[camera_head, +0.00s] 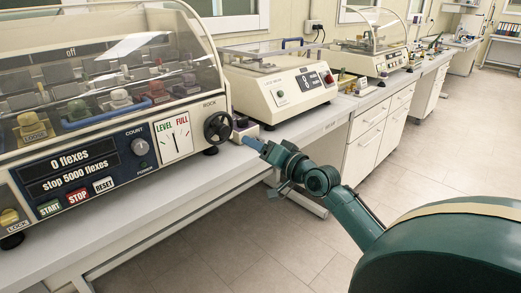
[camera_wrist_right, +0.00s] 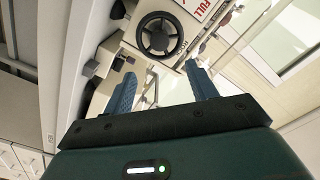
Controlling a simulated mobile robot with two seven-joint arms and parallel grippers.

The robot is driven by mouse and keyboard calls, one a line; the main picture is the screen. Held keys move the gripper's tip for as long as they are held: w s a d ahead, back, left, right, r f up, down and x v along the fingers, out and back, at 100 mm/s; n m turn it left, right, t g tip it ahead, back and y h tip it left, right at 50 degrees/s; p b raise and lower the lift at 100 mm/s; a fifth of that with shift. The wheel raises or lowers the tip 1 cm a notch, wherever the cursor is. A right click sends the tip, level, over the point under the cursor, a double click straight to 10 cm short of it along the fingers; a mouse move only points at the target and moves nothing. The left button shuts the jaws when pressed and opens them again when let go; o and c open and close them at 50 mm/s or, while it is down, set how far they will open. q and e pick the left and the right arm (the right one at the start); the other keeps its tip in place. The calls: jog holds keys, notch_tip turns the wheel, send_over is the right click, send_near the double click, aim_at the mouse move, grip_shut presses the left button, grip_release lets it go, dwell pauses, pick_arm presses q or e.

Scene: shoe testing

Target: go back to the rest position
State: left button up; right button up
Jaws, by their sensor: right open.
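My right gripper (camera_head: 252,142) reaches in from the right in the head view, with its blue fingers at the front edge of the bench, just right of the flexing machine (camera_head: 185,185). In the right wrist view the two blue fingers (camera_wrist_right: 160,82) stand apart with nothing held between them. The machine's black handwheel (camera_wrist_right: 159,36) lies beyond the fingertips there; it also shows in the head view (camera_head: 217,127). A small light block with a dark top (camera_head: 242,127) sits on the bench close by the fingertips. My left gripper is not in view.
The long grey bench (camera_head: 150,215) runs from the lower left to the back right. A cream tester (camera_head: 280,92) stands right of the flexing machine, and a covered machine (camera_head: 375,55) is farther back. The tiled floor (camera_head: 420,150) beside the bench is open.

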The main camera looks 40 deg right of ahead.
jog(key=shift+s, duration=0.3)
dwell(0.4)
jog(key=s+a+f+n+g+y+p, duration=0.1)
jog(key=s+a+f+n+g, duration=0.2)
jog(key=a+f, duration=0.4)
jog(key=s+a+f+n+g+p, duration=0.1)
jog(key=s+a+f+n+p, duration=0.1)
jog(key=s+a+f, duration=0.6)
pick_arm(q)
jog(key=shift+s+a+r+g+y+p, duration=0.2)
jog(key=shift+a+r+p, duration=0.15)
jog(key=shift+p, duration=0.2)
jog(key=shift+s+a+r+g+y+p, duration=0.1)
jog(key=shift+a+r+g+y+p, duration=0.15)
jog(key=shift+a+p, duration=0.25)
pick_arm(e)
jog(key=s+a+f+n+g+y, duration=0.1)
jog(key=s+a+f+n+g, duration=0.2)
jog(key=s+a+f+n, duration=0.3)
jog(key=s+a+f, duration=0.2)
jog(key=s+a, duration=0.3)
jog(key=a, duration=0.1)
jog(key=shift+a+f, duration=0.3)
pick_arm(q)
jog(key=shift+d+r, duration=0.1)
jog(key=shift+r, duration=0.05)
pick_arm(e)
jog(key=shift+d, duration=0.1)
